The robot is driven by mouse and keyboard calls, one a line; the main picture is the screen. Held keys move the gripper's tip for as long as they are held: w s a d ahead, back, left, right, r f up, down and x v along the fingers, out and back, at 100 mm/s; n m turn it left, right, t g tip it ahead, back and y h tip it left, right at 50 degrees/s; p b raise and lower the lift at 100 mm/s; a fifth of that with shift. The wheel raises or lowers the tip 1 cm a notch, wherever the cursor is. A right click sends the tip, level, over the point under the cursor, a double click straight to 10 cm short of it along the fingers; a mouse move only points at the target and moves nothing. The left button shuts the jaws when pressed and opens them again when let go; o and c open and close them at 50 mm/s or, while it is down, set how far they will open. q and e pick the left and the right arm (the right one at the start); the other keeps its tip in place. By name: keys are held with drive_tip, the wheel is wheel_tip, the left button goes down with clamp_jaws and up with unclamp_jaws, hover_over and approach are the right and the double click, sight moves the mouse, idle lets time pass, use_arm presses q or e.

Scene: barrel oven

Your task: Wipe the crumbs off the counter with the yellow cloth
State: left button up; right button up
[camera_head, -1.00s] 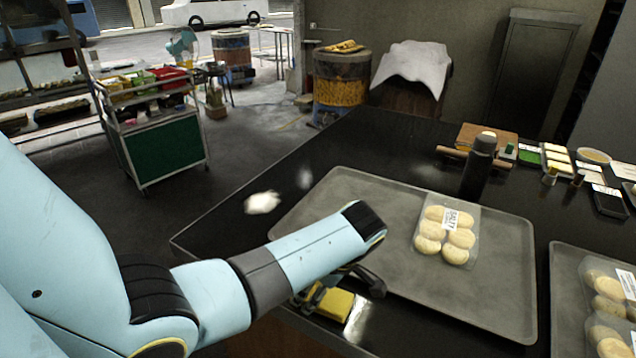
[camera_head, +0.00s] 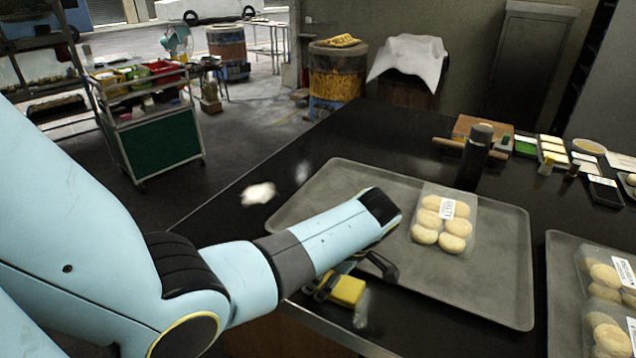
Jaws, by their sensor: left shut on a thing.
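The yellow cloth (camera_head: 347,291) shows as a small folded block near the counter's front edge. My left gripper (camera_head: 356,277) is shut on it, with the forearm above hiding part of the fingers. I cannot tell whether the cloth touches the counter. A pale, whitish patch that looks like the crumbs (camera_head: 258,193) lies on the dark counter (camera_head: 235,222), left of the near tray and well apart from the cloth. My right gripper is not in view.
A grey tray (camera_head: 497,292) with a pack of round buns (camera_head: 445,221) lies right of my left gripper. A second tray (camera_head: 561,312) with packed buns is at right. A dark bottle (camera_head: 473,158) stands behind the near tray. The counter's left part is mostly clear.

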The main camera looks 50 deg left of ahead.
sight(326, 301)
use_arm(q)
drive_tip(key=shift+w+a, duration=0.1)
drive_tip(key=shift+w, duration=0.25)
drive_tip(key=shift+w+d, duration=0.2)
drive_tip(key=shift+d, duration=0.35)
drive_tip(key=shift+w+d, duration=0.2)
drive_tip(key=shift+d, duration=0.3)
drive_tip(key=shift+s+d+r+p, duration=0.1)
drive_tip(key=shift+s+d+p, duration=0.1)
drive_tip(key=shift+s+p, duration=0.35)
drive_tip(key=shift+s+d+p, duration=0.25)
drive_tip(key=shift+s+p, duration=0.9)
drive_tip(key=shift+s+d, duration=0.1)
drive_tip(key=shift+s, duration=0.15)
